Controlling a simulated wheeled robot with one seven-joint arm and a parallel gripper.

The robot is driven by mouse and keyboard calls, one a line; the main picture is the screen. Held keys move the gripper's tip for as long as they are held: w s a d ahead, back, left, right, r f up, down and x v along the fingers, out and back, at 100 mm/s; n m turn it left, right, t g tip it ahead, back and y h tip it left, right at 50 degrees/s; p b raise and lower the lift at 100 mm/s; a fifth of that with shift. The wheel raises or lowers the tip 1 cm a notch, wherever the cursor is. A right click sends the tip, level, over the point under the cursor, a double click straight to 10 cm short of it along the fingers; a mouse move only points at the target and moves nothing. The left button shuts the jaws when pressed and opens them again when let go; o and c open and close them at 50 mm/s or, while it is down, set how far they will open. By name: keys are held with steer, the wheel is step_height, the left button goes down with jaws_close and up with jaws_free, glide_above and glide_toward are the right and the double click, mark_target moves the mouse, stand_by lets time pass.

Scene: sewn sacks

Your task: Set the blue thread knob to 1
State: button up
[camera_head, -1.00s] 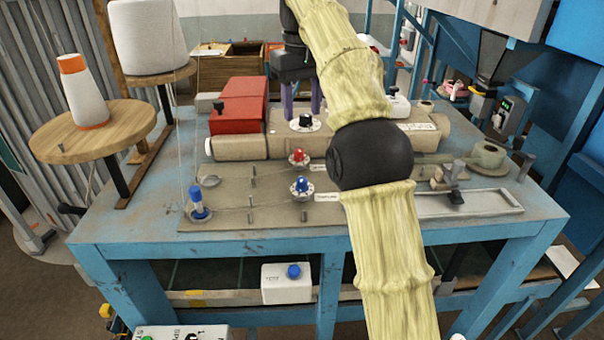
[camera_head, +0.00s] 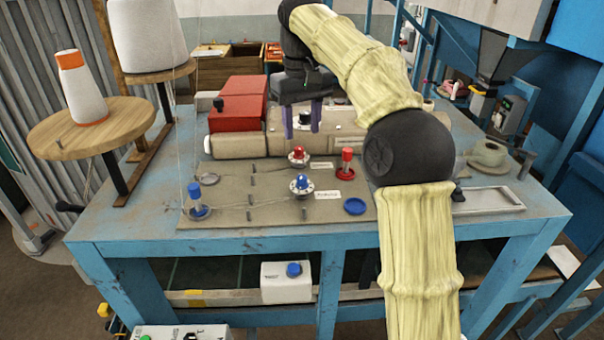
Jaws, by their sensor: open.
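The blue thread knob (camera_head: 301,183) sits on a pale round dial on the flat panel on the table, with a white label (camera_head: 327,195) to its right. The dial's numbers and the knob's setting are too small to read. My gripper (camera_head: 302,128) points down above and behind the knob, apart from it, over the beige sewing machine body. Its two purple fingers are open and empty, close to the black knob (camera_head: 306,117) on the machine. Whether they touch that knob I cannot tell.
A red knob (camera_head: 298,155) stands just behind the blue one. A red post (camera_head: 346,160) and a blue disc (camera_head: 355,206) lie to the right, a blue post (camera_head: 196,200) to the left. A red box (camera_head: 238,107) is behind. Thin threads run across the panel's left part.

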mark_target(302, 176)
step_height(302, 176, down, 12)
steer(key=shift+f+p, duration=0.1)
steer(key=shift+p, duration=0.6)
steer(key=shift+c, duration=0.2)
jaws_close()
